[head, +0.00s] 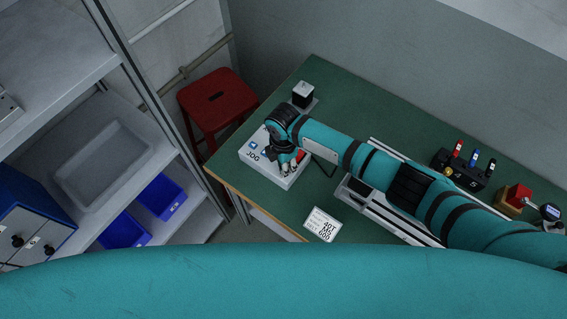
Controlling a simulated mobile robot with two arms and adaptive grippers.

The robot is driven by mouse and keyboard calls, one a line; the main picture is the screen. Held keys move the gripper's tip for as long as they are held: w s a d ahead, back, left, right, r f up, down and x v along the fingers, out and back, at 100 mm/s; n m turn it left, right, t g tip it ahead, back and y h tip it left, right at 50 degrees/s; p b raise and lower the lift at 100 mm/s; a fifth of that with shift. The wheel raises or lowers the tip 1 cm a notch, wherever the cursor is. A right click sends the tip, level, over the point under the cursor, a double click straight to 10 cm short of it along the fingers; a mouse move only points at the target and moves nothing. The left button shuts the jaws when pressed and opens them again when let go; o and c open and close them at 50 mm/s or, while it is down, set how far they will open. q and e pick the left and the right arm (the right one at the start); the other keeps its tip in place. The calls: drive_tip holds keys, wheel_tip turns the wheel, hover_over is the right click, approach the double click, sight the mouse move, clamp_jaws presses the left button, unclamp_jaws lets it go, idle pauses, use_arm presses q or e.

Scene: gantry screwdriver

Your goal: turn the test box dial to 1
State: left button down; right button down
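A white box marked JOG (268,172) sits near the left end of the green table, with small blue parts on its top. It may be the test box; I see no lettering that says so. My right gripper (287,168) points down over the right part of this box, and its fingertips are at or just above the top face. The gripper and wrist cover that part, so I cannot make out a dial or its setting. Whether the fingers are apart or closed on something is too small to tell. My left gripper is not in view.
My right arm crosses above a pale rail (405,228) on the green table (345,92). A small motor-like block (303,95), a white label card (322,224), a black terminal block (459,173) and a red-topped yellow box (512,199) stand around. A red stool (218,98) is left.

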drive_tip(key=shift+w, duration=0.1)
drive_tip(key=c, duration=1.1)
unclamp_jaws()
drive_tip(key=shift+r, duration=0.15)
wheel_tip(320, 180, up, 12)
